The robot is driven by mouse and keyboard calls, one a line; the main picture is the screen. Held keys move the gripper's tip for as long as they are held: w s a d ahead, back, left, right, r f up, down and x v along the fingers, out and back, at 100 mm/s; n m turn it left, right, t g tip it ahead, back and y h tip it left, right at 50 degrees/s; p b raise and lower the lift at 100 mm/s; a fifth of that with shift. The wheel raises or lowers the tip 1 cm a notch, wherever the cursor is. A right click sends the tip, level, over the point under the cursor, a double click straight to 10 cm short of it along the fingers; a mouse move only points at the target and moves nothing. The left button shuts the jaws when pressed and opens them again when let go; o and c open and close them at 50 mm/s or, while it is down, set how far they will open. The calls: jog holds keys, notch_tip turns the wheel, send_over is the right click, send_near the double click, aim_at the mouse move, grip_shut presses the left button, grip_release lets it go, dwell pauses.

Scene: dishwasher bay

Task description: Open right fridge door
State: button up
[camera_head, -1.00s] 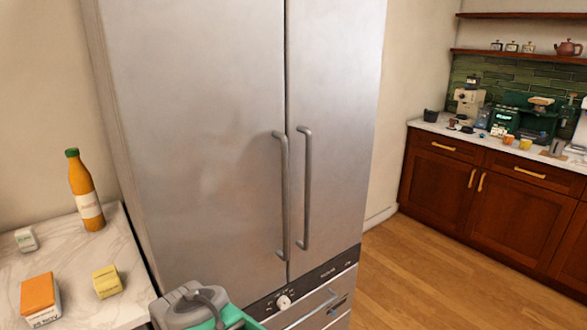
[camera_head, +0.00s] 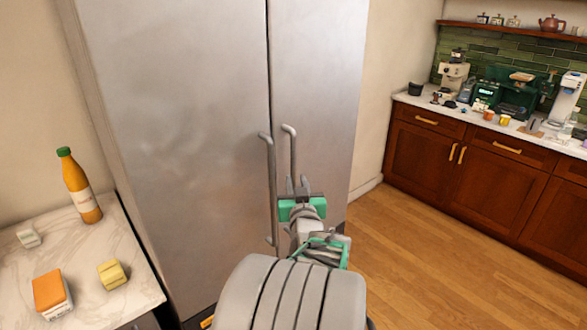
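The steel fridge has a wide left door (camera_head: 180,130) and a narrower right door (camera_head: 322,95). Both look closed, with a thin dark seam between them. The right door's upright bar handle (camera_head: 293,150) stands just right of the seam; its lower part is hidden behind my gripper. The left door's handle (camera_head: 270,190) is parallel to it on the left. My gripper (camera_head: 298,186) is in front of the right handle at its lower half. Its two grey fingers appear apart, on either side of the bar. I cannot tell if they touch it.
A marble counter (camera_head: 110,240) at left holds an orange bottle (camera_head: 79,188) and several small boxes. Wooden cabinets (camera_head: 470,175) with coffee machines on top stand at right. The wooden floor (camera_head: 420,250) between fridge and cabinets is clear.

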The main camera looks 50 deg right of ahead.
aim_at(294, 173)
jog(key=p+x, duration=0.2)
jog(key=x, duration=0.4)
jog(key=shift+w, duration=0.2)
jog(key=shift+c, duration=0.2)
grip_shut()
dwell(0.9)
